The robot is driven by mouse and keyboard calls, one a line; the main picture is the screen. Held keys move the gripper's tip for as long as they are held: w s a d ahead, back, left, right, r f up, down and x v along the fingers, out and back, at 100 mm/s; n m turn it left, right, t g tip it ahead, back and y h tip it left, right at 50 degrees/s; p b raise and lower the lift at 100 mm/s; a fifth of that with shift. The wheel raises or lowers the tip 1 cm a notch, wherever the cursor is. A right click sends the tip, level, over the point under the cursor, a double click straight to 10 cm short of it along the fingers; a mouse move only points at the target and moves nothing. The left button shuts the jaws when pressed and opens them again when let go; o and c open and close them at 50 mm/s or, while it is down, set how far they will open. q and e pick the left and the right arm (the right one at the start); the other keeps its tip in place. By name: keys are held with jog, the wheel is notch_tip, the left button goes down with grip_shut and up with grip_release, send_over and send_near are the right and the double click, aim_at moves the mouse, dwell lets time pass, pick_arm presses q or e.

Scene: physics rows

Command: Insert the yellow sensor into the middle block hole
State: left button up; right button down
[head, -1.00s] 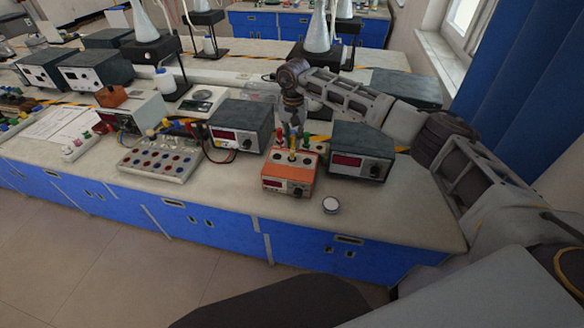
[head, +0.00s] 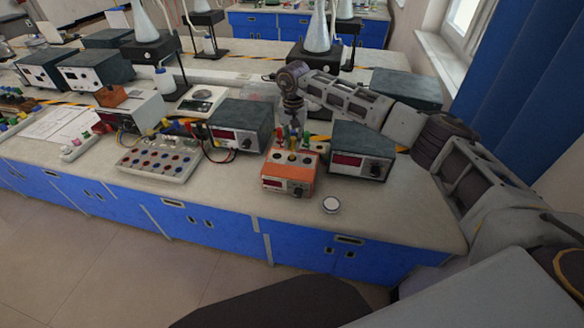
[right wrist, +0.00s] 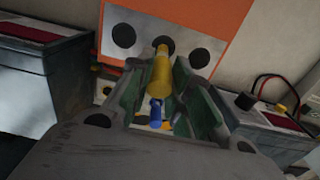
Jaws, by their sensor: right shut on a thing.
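The orange block (head: 288,177) stands on the bench, with a pale panel of three dark holes on top. In the right wrist view the panel (right wrist: 139,50) shows the middle hole (right wrist: 162,43) between the two others. My right gripper (right wrist: 160,95) is shut on the yellow sensor (right wrist: 161,72), a slim yellow cylinder. Its far end overlaps the lower edge of the middle hole in that view; I cannot tell whether it is inside or above it. In the head view my right gripper (head: 293,123) is behind the block's top, its fingertips partly hidden. My left gripper is out of view.
Power supplies stand left (head: 240,126) and right (head: 361,150) of the block. Red and green plugs crowd behind the holes. A socket board (head: 158,159) is further left. Bare bench lies at front right.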

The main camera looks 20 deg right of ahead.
jog(key=shift+f, duration=0.4)
jog(key=shift+d, duration=0.1)
dwell(0.3)
jog(key=c, duration=1.2)
grip_release()
jog(key=shift+w+f, duration=0.1)
jog(key=shift+c, duration=0.2)
jog(key=o, duration=0.4)
jog(key=shift+r, duration=0.3)
jog(key=shift+r+p, duration=1.3)
jog(key=shift+r, duration=1.75)
